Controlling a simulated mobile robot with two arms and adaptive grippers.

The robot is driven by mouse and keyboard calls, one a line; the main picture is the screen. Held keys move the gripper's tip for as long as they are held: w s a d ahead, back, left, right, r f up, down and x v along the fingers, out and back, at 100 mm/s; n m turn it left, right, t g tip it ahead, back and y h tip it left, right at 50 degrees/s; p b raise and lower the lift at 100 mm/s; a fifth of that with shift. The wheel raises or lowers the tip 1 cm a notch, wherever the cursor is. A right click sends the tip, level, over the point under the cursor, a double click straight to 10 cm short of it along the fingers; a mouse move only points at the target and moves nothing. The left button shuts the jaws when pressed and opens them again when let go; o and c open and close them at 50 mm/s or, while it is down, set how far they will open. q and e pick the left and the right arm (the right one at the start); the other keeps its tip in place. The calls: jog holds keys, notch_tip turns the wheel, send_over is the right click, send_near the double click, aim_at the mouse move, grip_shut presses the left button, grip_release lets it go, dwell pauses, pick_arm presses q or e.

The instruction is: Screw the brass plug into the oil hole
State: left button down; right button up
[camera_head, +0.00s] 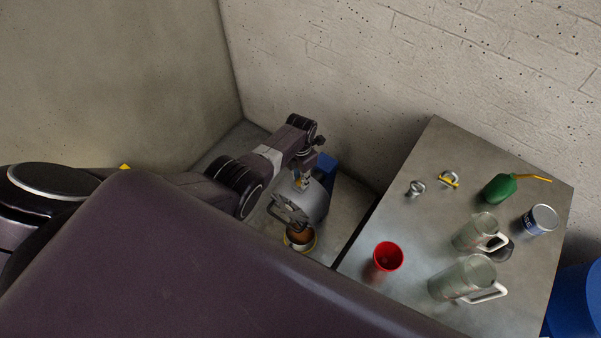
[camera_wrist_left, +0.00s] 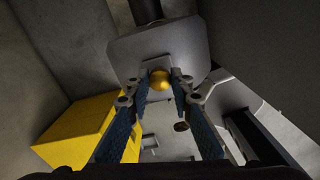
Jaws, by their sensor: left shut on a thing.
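My left gripper (camera_head: 303,178) reaches down over a grey machine housing (camera_head: 317,205) on the floor beside the table. In the left wrist view its two fingers (camera_wrist_left: 160,86) are closed around the round brass plug (camera_wrist_left: 158,80), which shows as a golden ball-like end between the fingertips. A grey plate-like part (camera_wrist_left: 188,42) lies just beyond the plug. A small dark oval spot (camera_wrist_left: 181,127) shows below the right finger; I cannot tell whether it is the oil hole. I cannot tell whether the plug touches the housing. My right gripper is not in view.
A yellow-rimmed pan (camera_head: 300,246) with brown contents sits below the housing. A blue block (camera_head: 326,166) is behind it. The table (camera_head: 440,150) holds a red cup (camera_head: 387,257), clear jugs (camera_head: 462,277), a green oil can (camera_head: 497,189), a blue-white tin (camera_head: 540,219) and small metal fittings (camera_head: 415,188).

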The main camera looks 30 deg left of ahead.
pick_arm(q)
jog(key=n, duration=0.3)
jog(key=shift+w, duration=0.1)
jog(key=shift+n, duration=0.6)
jog(key=shift+w+d+b, duration=0.1)
jog(key=shift+d+b, duration=0.05)
jog(key=shift+b, duration=0.15)
jog(key=shift+a+r, duration=0.1)
jog(key=shift+a, duration=0.1)
jog(key=shift+s+f, duration=0.2)
jog(key=shift+f, duration=0.15)
jog(key=shift+f+b, duration=0.3)
jog(key=shift+b, duration=0.1)
dwell(0.3)
